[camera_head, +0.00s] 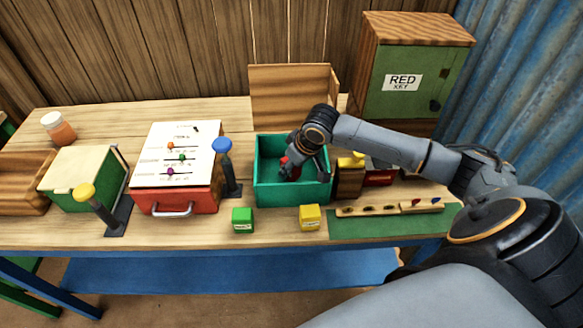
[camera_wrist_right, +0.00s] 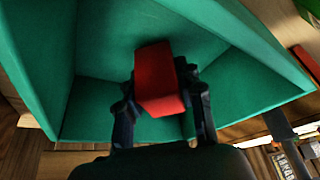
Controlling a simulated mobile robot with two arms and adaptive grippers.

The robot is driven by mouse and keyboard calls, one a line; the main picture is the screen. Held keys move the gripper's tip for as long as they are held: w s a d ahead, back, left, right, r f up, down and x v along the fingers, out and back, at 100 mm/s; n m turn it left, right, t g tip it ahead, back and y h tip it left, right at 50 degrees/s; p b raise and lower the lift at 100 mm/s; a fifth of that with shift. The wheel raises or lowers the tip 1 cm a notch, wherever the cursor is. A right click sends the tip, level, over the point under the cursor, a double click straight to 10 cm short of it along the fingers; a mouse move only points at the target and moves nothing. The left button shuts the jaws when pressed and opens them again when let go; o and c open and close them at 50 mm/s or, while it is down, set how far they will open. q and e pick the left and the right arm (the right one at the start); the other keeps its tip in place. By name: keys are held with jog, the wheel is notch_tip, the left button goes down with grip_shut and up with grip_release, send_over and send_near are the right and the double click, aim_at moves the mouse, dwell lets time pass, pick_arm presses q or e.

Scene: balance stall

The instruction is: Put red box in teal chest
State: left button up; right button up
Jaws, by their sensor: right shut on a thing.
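The teal chest (camera_head: 292,194) stands open in the middle of the table, its wooden lid (camera_head: 291,97) raised behind it. My right gripper (camera_head: 290,172) reaches down inside the chest opening. It is shut on the red box (camera_wrist_right: 160,80), which sits between the two fingers in the right wrist view. The teal walls (camera_wrist_right: 230,85) surround the box there. In the head view only a small red part of the box (camera_head: 285,161) shows beside the gripper. I cannot tell whether the box touches the chest floor. My left gripper is not in view.
A green cube (camera_head: 243,220) and a yellow cube (camera_head: 310,217) lie in front of the chest. A red box with a white sloped panel (camera_head: 176,156) and a blue-knobbed lever (camera_head: 226,168) stand left. A green cabinet (camera_head: 413,80) stands back right; a green mat (camera_head: 390,226) lies front right.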

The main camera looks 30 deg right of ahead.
jog(key=shift+f, duration=0.65)
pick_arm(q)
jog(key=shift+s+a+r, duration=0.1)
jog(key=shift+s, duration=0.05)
pick_arm(e)
jog(key=o, duration=1.2)
jog(key=shift+r, duration=0.2)
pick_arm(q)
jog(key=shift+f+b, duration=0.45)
pick_arm(e)
jog(key=v, duration=1.2)
jog(key=shift+s+f, duration=0.15)
